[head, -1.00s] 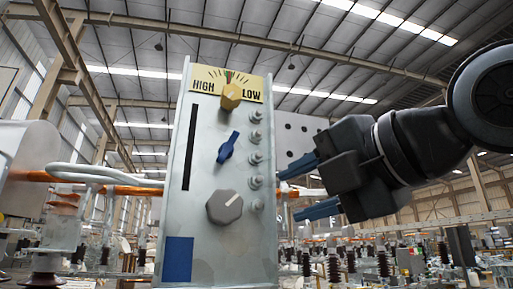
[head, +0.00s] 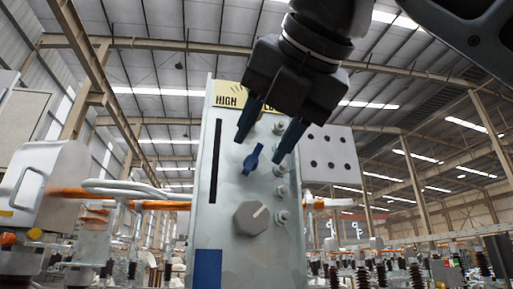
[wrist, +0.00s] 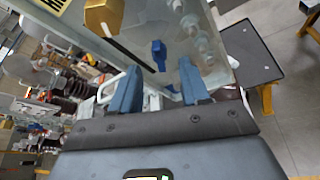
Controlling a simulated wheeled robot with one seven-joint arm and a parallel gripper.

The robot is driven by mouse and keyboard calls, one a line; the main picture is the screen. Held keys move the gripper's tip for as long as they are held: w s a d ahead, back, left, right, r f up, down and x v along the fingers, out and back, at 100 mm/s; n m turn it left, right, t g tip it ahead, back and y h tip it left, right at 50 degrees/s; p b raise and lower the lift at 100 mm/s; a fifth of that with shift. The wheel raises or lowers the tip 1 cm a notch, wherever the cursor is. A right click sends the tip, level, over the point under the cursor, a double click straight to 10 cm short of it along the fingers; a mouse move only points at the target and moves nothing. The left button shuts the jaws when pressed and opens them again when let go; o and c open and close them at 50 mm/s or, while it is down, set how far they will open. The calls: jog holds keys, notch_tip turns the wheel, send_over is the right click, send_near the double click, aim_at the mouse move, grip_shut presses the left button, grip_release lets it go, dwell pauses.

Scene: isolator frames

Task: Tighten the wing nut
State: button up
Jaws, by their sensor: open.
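The blue wing nut (head: 253,159) sits tilted on the front face of the grey panel box (head: 232,240). It also shows in the wrist view (wrist: 159,55), beyond and between the fingers. My gripper (head: 260,142) comes down from the upper right in the head view. Its two blue fingers are spread apart, with nothing between them that I can see held. In the wrist view the fingers (wrist: 157,88) point toward the panel, and the wing nut looks apart from them.
A grey knob (head: 251,217) is below the wing nut. Several bolts (head: 280,170) line the panel's right side. A dark slot (head: 216,160) is at left.

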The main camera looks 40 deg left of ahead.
aim_at(254, 157)
jog(key=shift+x, duration=1.7)
grip_shut()
